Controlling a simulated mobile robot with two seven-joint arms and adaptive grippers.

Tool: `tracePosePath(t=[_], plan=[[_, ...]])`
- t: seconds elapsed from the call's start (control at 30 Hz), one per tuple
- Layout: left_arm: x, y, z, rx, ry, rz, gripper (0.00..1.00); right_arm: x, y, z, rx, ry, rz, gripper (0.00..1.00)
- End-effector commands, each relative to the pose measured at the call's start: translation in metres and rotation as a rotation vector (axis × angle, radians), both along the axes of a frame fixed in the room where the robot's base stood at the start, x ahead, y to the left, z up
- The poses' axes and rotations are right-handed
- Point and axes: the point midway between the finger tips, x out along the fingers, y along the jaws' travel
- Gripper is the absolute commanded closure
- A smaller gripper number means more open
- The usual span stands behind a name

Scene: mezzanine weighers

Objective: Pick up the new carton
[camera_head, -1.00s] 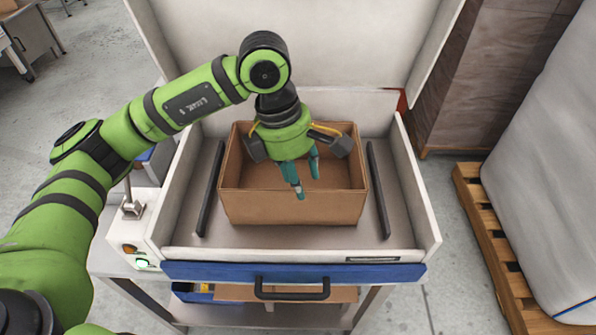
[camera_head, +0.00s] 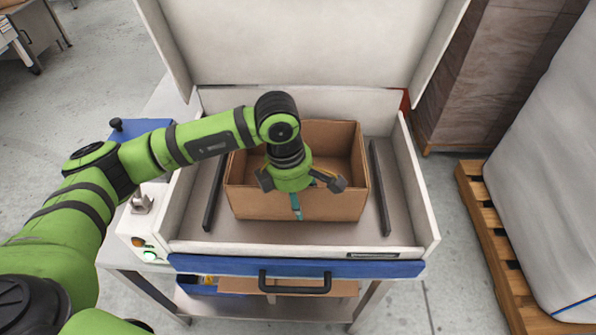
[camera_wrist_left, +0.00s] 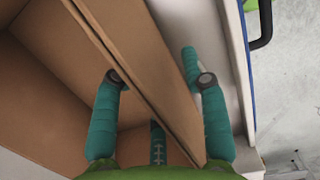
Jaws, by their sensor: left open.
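The open brown carton (camera_head: 340,205) stands upright in the tray of a white machine, between two dark rails. It looks empty. My left gripper (camera_head: 296,207) is over the carton's near wall, pointing down, with teal fingers. In the left wrist view the carton's wall (camera_wrist_left: 135,60) runs between the open fingers of the left gripper (camera_wrist_left: 150,85), one finger on the inner side and one on the outer side. I cannot tell whether either finger touches the cardboard. My right gripper is not in view.
The white machine's tray (camera_head: 400,215) has raised side walls, and its lid (camera_head: 300,40) stands open behind. A blue front edge with a black handle (camera_head: 295,283) faces me. A wooden pallet (camera_head: 490,240) with a wrapped load stands to the right.

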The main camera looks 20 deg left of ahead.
Motion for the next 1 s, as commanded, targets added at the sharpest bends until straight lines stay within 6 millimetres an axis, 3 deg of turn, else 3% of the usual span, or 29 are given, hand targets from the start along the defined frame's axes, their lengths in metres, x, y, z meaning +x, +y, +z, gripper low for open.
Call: tracePosePath(t=[0.03, 0.1, 0.13, 0.67, 0.9, 1.0], plan=[[0.0, 0.0, 0.0, 0.0, 0.0, 0.0, 0.64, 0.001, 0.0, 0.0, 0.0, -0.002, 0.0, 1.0], [0.0, 0.0, 0.0, 0.0, 0.0, 0.0, 0.92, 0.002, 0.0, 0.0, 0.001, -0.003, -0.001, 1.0], [0.0, 0.0, 0.0, 0.0, 0.0, 0.0, 1.0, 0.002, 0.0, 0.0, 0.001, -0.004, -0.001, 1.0], [0.001, -0.001, 0.006, -0.003, -0.003, -0.001, 1.0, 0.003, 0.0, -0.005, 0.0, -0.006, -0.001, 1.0], [0.002, -0.001, 0.039, -0.004, -0.01, -0.003, 1.0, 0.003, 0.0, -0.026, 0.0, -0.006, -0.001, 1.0], [-0.011, -0.022, 0.051, -0.004, -0.006, -0.012, 1.0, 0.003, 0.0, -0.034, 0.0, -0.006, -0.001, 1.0]])
